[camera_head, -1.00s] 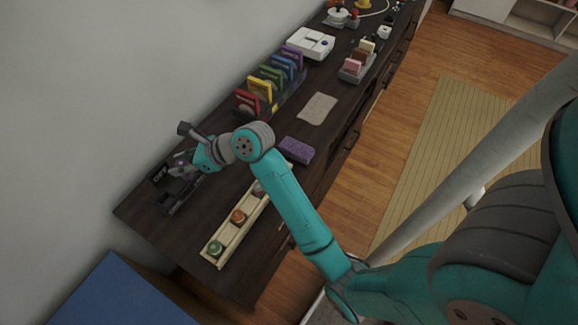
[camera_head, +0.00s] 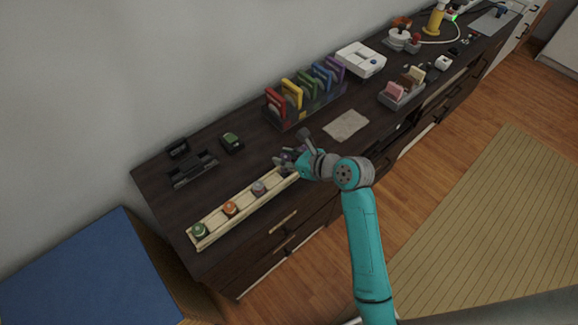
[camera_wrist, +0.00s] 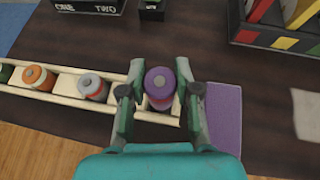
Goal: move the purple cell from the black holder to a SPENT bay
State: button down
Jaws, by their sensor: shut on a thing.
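The purple cell (camera_wrist: 160,84) is between the two fingers of my gripper (camera_wrist: 160,92), which is shut on it. In the wrist view it stands upright at the right-end bay of the cream wooden tray (camera_wrist: 58,75); I cannot tell whether it is seated or just above. In the head view my gripper (camera_head: 288,160) is at the tray's (camera_head: 245,211) far right end and mostly hides the cell. Other bays hold a green cell (camera_head: 199,230), an orange cell (camera_head: 229,209) and a grey-pink cell (camera_head: 259,188). The black holder (camera_head: 190,172) at the left looks empty.
A small dark green-topped block (camera_head: 232,142) stands behind the tray. A rack of colored cases (camera_head: 305,95) and a beige cloth (camera_head: 346,125) are farther right. The dresser's front edge is close to the tray.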

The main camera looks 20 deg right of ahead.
jog(key=shift+a+f, duration=0.1)
jog(key=shift+f, duration=2)
jog(key=shift+f, duration=0.1)
jog(key=c, duration=0.8)
grip_release()
jog(key=shift+s, duration=0.15)
jog(key=v, duration=1.2)
